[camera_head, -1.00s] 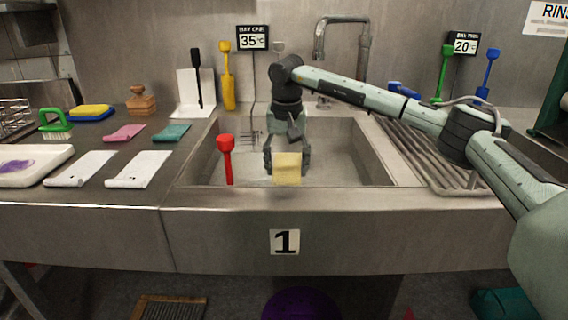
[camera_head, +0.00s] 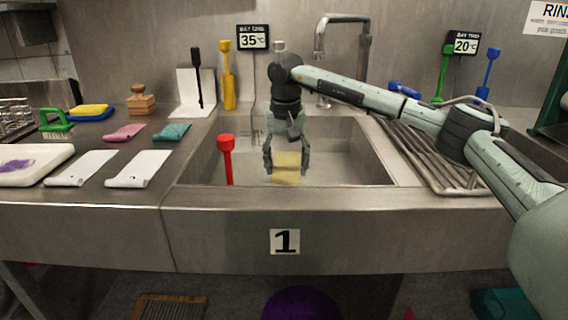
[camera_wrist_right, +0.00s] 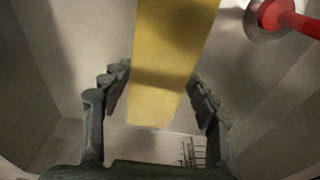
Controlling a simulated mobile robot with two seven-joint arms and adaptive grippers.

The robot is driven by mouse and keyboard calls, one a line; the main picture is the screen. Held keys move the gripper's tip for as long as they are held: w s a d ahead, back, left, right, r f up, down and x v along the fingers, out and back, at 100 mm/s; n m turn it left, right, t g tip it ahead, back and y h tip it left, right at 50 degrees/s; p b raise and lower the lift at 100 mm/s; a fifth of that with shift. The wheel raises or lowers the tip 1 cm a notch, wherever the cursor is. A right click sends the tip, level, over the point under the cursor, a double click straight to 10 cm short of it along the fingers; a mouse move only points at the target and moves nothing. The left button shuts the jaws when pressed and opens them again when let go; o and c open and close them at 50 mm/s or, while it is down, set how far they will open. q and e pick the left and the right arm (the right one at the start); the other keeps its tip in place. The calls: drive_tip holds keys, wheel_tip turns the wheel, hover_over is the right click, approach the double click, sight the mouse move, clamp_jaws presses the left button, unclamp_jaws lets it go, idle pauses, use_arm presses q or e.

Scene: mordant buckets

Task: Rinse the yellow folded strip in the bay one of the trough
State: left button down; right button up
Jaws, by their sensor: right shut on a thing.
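The yellow folded strip (camera_head: 287,160) is inside bay one of the trough (camera_head: 345,150), the sink basin above the label 1. My right gripper (camera_head: 286,165) reaches down into this bay and is shut on the strip, which sits between its fingers. In the right wrist view the strip (camera_wrist_right: 165,65) runs from the top edge down between the two fingers (camera_wrist_right: 160,100). In the head view the lower part of the strip looks different in tone from the upper part; I cannot tell for sure whether it is under water. My left gripper is not in view.
A red-headed tool (camera_head: 227,158) stands at the bay's left front; it also shows in the wrist view (camera_wrist_right: 290,20). The tap (camera_head: 340,40) rises behind. A ribbed drainboard (camera_head: 430,155) is right.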

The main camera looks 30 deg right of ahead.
drive_tip(key=shift+s, duration=0.3)
drive_tip(key=shift+w+a, duration=0.15)
drive_tip(key=shift+w, duration=0.7)
drive_tip(key=shift+s, duration=0.15)
drive_tip(key=shift+s+d, duration=0.2)
drive_tip(key=shift+s, duration=0.5)
drive_tip(key=shift+w, duration=0.1)
drive_tip(key=shift+w+a+r, duration=0.1)
drive_tip(key=shift+w+a, duration=0.1)
drive_tip(key=shift+w, duration=0.6)
wheel_tip(320, 180, up, 10)
drive_tip(key=shift+r, duration=0.25)
idle(2.6)
wheel_tip(320, 180, up, 5)
hover_over(283, 169)
idle(0.4)
